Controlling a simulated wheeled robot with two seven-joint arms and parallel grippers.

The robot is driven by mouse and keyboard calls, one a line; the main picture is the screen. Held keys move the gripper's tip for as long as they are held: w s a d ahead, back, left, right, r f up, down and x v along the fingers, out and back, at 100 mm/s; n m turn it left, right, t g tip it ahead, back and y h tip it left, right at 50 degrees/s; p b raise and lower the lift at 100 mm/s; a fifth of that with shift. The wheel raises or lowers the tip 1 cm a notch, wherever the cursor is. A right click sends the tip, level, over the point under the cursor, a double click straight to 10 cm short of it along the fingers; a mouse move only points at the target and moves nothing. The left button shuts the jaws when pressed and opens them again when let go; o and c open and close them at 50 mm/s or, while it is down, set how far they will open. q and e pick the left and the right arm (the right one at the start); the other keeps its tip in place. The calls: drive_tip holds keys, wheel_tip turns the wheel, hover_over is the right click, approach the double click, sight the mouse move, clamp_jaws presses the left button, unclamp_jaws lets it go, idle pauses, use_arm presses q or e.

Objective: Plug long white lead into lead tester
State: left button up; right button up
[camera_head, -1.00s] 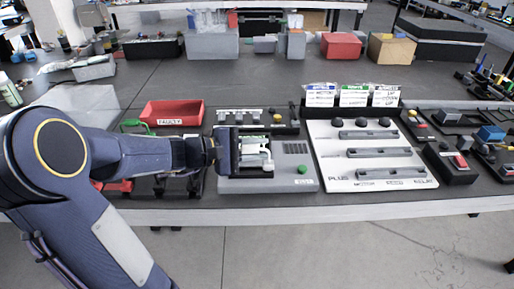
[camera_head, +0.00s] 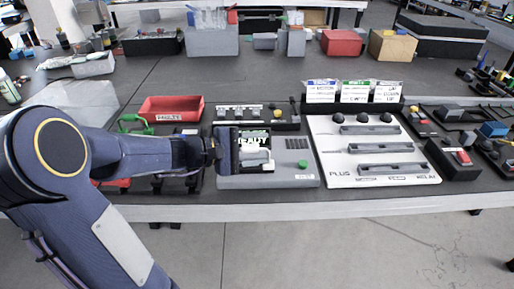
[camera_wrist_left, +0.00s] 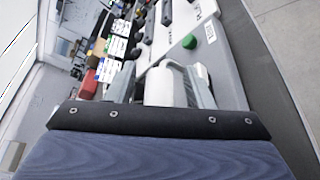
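The lead tester (camera_head: 285,178) is a grey box near the table's front edge, with a green button (camera_head: 302,164) and a dark screen (camera_head: 252,138) reading READY in the head view. My left gripper (camera_head: 250,156) reaches over its left part from the left. In the left wrist view its two grey fingers (camera_wrist_left: 165,88) stand on either side of a thick white piece, the long white lead (camera_wrist_left: 166,84), and appear shut on it. The lead also shows in the head view (camera_head: 254,157). Its far end and the tester's socket are hidden. My right gripper is not in view.
A red bin labelled FAULTY (camera_head: 171,109) stands behind my left arm. A white board with grey slots and black knobs (camera_head: 335,160) lies right of the tester. Label cards (camera_head: 354,92) stand behind that board. Switch boxes (camera_head: 455,160) crowd the right. The table middle behind is clear.

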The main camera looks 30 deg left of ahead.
use_arm(q)
drive_tip(key=v, duration=0.8)
drive_tip(key=shift+p, duration=0.3)
drive_tip(key=shift+d, duration=0.15)
drive_tip(key=s+d+f+m+g+y, duration=0.3)
drive_tip(key=s+d+m, duration=0.3)
drive_tip(key=s+m, duration=0.15)
drive_tip(key=s+d+f+m+g+y, duration=0.3)
drive_tip(key=s+d+f+m, duration=0.1)
drive_tip(key=s+d+m, duration=0.3)
wheel_tip(320, 180, up, 16)
drive_tip(key=s+p, duration=0.1)
drive_tip(key=p, duration=1.4)
drive_tip(key=shift+s+a+f, duration=0.2)
drive_tip(key=shift+s+a, duration=0.1)
drive_tip(key=shift+a, duration=0.2)
